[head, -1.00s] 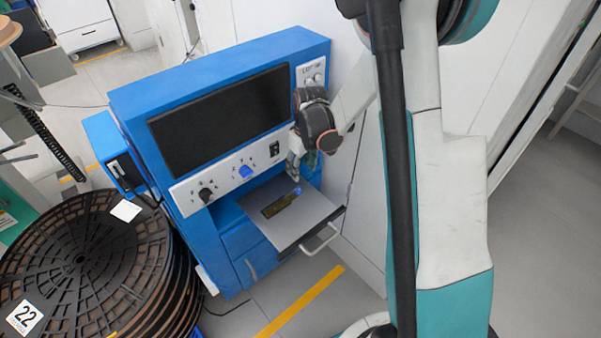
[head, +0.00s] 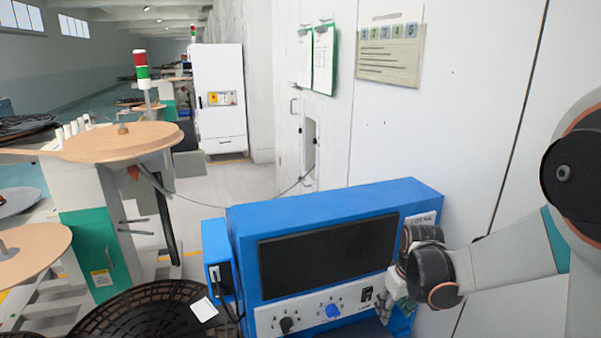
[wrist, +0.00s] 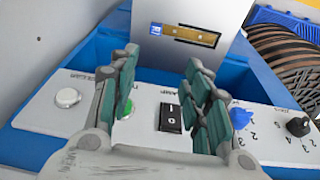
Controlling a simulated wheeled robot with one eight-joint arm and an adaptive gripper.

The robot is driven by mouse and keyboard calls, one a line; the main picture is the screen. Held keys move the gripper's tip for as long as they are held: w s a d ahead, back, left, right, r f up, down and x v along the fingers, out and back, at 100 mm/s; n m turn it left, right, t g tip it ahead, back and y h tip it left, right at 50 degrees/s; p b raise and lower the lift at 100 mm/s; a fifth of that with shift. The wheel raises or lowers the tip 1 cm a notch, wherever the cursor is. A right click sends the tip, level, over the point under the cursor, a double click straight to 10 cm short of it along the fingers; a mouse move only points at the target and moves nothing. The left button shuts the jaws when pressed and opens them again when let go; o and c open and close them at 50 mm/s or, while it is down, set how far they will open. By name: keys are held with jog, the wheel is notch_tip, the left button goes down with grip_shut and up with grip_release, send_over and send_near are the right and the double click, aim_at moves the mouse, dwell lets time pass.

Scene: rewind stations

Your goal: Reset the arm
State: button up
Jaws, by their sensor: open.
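My gripper (head: 396,287) hangs at the right end of the blue machine (head: 320,210), in front of its white control panel (head: 310,312). My arm reaches in from the right edge of the head view. In the wrist view my gripper (wrist: 160,62) is open, its two green-padded fingers apart with nothing between them. A black rocker switch (wrist: 171,117) shows between the fingers, and a green button (wrist: 128,110) is partly hidden by the left finger.
Black reels (head: 150,315) stand left of the machine. A white wall (head: 450,120) rises close behind it.

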jog(key=s+a+r+m+t, duration=0.1)
jog(key=s+a+r+t, duration=0.15)
jog(key=s+r, duration=0.8)
jog(key=s+a+r+m+t, duration=0.2)
jog(key=s+r, duration=0.3)
jog(key=s, duration=0.5)
jog(key=shift+s+a+r, duration=0.25)
jog(key=shift+s+a, duration=0.05)
jog(key=shift+s, duration=0.1)
jog(key=shift+t, duration=0.25)
